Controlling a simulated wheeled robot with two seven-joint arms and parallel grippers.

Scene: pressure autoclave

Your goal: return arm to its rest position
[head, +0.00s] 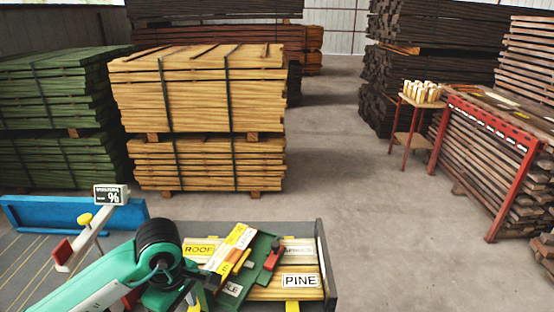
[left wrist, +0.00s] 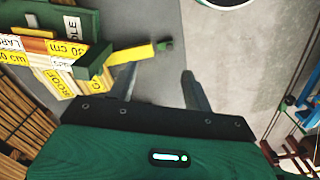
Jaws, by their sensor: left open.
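My left arm (head: 140,265), green and black, comes in from the lower left of the head view, over the left side of a grey-walled bin (head: 323,262). My left gripper (left wrist: 160,82) is open in the left wrist view, with nothing between its two fingers. A yellow bar with a dark green end (left wrist: 138,54) lies beyond the left fingertip; I cannot tell whether they touch. In the head view my gripper's fingers cannot be made out clearly. My right gripper is in neither view.
The bin holds labelled boards, including a PINE board (head: 297,281), and a green piece (head: 258,258). A sign with a percent mark (head: 111,195) stands near a blue beam (head: 30,214). Strapped timber stacks (head: 200,95) stand behind. A red-framed bench (head: 490,118) is at right. Open floor (head: 385,240) lies between.

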